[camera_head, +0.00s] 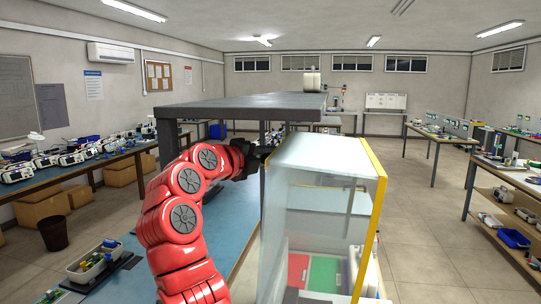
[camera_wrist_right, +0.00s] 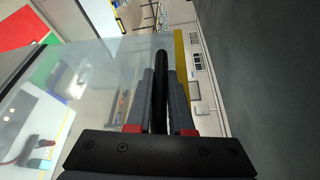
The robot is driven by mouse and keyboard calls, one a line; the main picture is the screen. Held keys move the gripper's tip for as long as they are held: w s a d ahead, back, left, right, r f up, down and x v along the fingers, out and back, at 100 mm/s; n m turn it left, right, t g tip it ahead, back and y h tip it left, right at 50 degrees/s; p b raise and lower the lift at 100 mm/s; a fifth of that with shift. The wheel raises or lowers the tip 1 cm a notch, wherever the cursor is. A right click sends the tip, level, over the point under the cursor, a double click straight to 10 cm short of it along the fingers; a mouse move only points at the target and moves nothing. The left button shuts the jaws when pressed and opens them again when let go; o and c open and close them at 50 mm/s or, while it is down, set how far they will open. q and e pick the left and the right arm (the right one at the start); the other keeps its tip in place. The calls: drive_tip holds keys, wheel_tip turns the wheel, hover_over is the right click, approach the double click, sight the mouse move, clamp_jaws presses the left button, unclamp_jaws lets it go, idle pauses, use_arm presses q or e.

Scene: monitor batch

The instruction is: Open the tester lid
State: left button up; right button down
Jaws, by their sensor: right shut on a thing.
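The tester (camera_head: 320,215) is a clear-walled box at the centre right of the head view, with a yellow edge strip (camera_head: 376,165) on its right. Red and green pads (camera_head: 325,271) show inside. Its clear lid (camera_wrist_right: 110,75) fills much of the right wrist view, beside a yellow edge. My right gripper (camera_head: 258,154) is at the tester's upper left side, at the end of the red arm. In the right wrist view my right gripper (camera_wrist_right: 161,85) is shut on a dark bar-like handle (camera_wrist_right: 161,60). How far open the lid is cannot be told. My left gripper is out of view.
A dark raised shelf (camera_head: 240,105) stands just behind and left of the tester, close to the gripper. A blue-topped bench (camera_head: 128,252) with a tray of parts (camera_head: 92,265) lies at the left. Open floor (camera_head: 420,225) shows to the right.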

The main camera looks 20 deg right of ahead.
sight(269, 160)
drive_tip(key=c, duration=0.8)
unclamp_jaws()
drive_tip(key=shift+a, duration=0.1)
drive_tip(key=shift+w+r+b, duration=0.1)
drive_tip(key=shift+r+b, duration=0.35)
drive_tip(key=shift+r, duration=1.3)
drive_tip(key=shift+s+a+f+b, duration=0.15)
drive_tip(key=shift+s+b, duration=0.35)
drive_tip(key=shift+s, duration=0.3)
drive_tip(key=s+a+b, duration=0.1)
drive_tip(key=s, duration=0.3)
drive_tip(key=s+a+r+b, duration=0.1)
drive_tip(key=s, duration=0.4)
drive_tip(key=s+a+b, duration=0.1)
drive_tip(key=s+a, duration=0.1)
drive_tip(key=s, duration=0.3)
drive_tip(key=shift+a+r, duration=0.1)
drive_tip(key=shift+r, duration=0.3)
